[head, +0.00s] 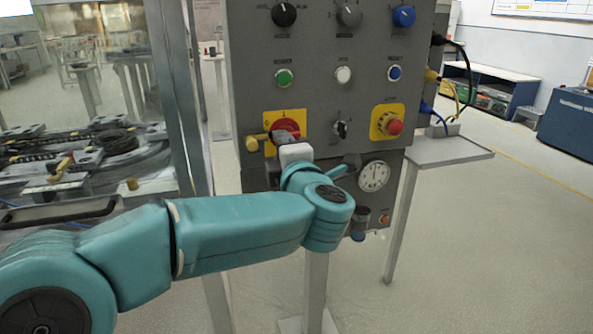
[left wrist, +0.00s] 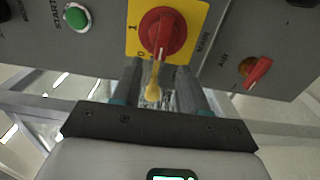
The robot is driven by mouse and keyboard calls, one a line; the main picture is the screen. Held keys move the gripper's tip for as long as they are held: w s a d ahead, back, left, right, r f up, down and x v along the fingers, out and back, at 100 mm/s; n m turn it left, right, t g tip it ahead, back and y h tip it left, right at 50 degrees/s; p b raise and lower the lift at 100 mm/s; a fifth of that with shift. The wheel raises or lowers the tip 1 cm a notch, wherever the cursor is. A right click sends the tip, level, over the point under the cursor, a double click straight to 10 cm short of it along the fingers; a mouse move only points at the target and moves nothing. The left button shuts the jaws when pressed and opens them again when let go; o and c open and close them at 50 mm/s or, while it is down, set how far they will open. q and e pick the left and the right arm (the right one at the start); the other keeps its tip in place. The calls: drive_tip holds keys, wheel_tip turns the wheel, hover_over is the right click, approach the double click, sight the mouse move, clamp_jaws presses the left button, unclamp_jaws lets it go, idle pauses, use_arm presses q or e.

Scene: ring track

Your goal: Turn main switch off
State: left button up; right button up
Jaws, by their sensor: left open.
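The main switch is a red rotary knob (left wrist: 163,31) on a yellow plate (head: 298,118) on the grey control panel, with a lever ending in a yellow tip (head: 252,143). In the head view, the lever points left. In the left wrist view, the yellow tip (left wrist: 153,90) lies between my left gripper's fingers (left wrist: 157,82), near the plate's 0 mark; the 1 mark is farther along. The left gripper (head: 284,139) is open, its fingers on both sides of the lever; I cannot tell if they touch it. My right gripper is not in view.
A green start button (head: 284,78) sits above the switch, a red emergency button (head: 394,127) to its right and a gauge (head: 374,176) below. A glass-walled machine (head: 80,130) stands left; a small shelf (head: 440,150) juts out right.

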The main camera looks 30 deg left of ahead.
use_arm(q)
drive_tip(key=p+v, duration=0.1)
drive_tip(key=v, duration=1.1)
drive_tip(key=shift+s+d, duration=0.25)
drive_tip(key=shift+s, duration=0.05)
